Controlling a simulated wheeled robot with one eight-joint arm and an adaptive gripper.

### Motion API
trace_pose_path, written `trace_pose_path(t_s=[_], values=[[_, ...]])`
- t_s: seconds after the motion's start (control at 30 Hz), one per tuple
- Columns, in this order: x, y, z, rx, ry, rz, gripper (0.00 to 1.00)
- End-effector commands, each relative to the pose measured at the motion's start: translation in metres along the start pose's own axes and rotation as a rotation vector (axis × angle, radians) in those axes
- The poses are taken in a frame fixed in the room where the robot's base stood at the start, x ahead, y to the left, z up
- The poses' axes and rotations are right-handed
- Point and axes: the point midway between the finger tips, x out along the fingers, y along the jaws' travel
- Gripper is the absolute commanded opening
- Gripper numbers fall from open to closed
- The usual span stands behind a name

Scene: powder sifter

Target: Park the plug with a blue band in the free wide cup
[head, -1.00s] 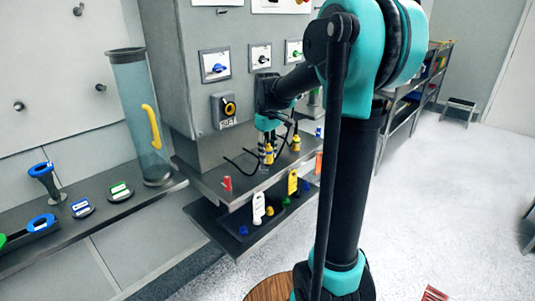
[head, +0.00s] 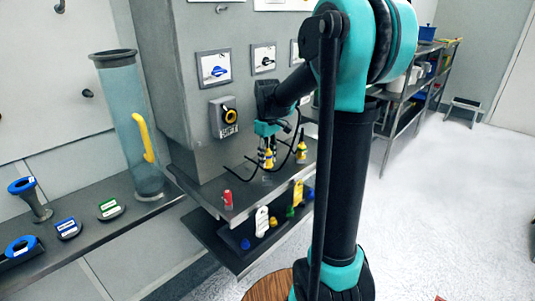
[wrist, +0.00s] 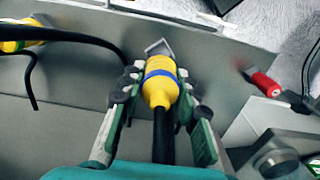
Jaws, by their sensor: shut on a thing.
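My gripper (wrist: 158,98) is shut on the yellow plug (wrist: 160,88), which has a blue band and a black cable running from its near end. A metal piece shows at the plug's far tip. In the head view, my gripper (head: 267,160) is over the upper ledge below the grey cabinet, with the plug's yellow body (head: 268,164) between its fingers. I cannot tell whether the plug touches the ledge. A second yellow plug (head: 301,151) is just right of it, and part of it shows in the wrist view (wrist: 15,38). I cannot make out a free wide cup.
A red thing (head: 228,199) stands on the ledge (head: 239,210) left of my gripper. It also shows in the wrist view (wrist: 262,82). Black cables curve beside the plugs. Tags and small coloured knobs show below the ledge. A clear tube (head: 137,130) stands further left.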

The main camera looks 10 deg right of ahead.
Motion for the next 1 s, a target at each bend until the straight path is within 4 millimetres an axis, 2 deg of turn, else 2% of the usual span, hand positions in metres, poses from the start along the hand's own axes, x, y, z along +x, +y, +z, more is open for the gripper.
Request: trace_pose_path(t_s=[0.5, 1.0], values=[[0.035, 0.000, 0.000, 0.000, 0.000, 0.000, 0.00], [0.042, 0.000, 0.000, 0.000, 0.000, 0.000, 0.00]])
